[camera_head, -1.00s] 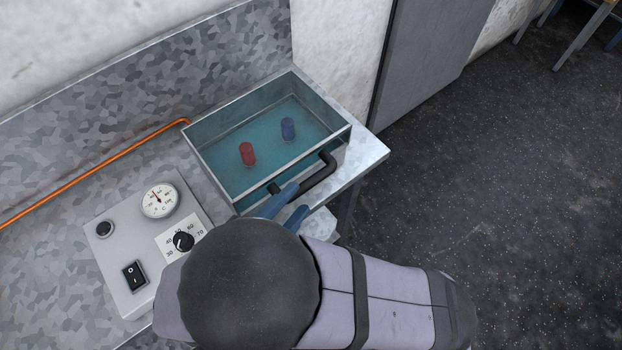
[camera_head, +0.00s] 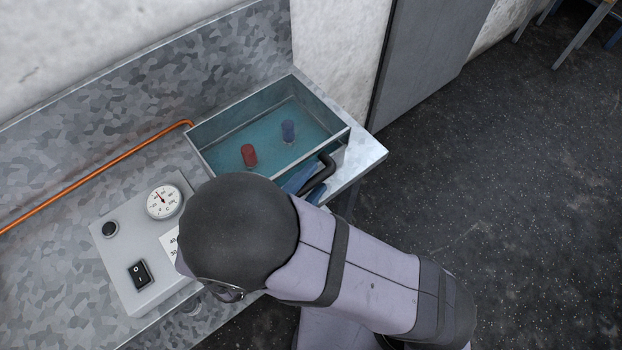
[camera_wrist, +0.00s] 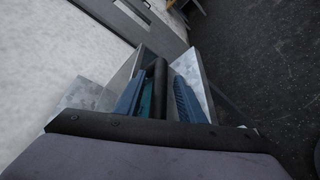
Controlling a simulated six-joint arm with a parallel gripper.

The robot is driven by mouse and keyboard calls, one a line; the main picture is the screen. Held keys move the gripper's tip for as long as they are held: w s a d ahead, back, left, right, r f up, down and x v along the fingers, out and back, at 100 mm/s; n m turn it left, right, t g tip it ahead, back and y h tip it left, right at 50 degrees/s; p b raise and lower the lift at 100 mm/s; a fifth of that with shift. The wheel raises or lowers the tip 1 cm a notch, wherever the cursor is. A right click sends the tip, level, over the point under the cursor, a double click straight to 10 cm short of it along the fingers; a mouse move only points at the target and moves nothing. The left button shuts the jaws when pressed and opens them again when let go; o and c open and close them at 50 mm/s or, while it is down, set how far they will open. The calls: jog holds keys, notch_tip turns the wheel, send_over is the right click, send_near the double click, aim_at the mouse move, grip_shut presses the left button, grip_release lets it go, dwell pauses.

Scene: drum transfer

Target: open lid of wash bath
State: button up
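The wash bath (camera_head: 215,168) is a metal-rimmed tank with teal liquid, on the metal bench. A red drum (camera_head: 249,155) and a blue drum (camera_head: 288,131) show inside it. A black bar handle (camera_head: 326,170) is at its front right side; the lid itself is hard to make out. My gripper (camera_head: 307,185), with blue fingers, is at this handle and partly hidden by my wrist. In the wrist view, my gripper (camera_wrist: 158,92) is open, one finger on each side of the black handle (camera_wrist: 157,85), with a gap visible on the left.
A control box (camera_head: 140,245) with a gauge (camera_head: 163,201) and a switch (camera_head: 139,273) sits left of the bath. An orange pipe (camera_head: 95,178) runs along the bench's back. A wall stands behind; dark open floor (camera_head: 480,170) lies to the right.

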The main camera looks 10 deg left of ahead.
jog(key=shift+c, duration=0.4)
grip_shut()
jog(key=shift+r, duration=0.1)
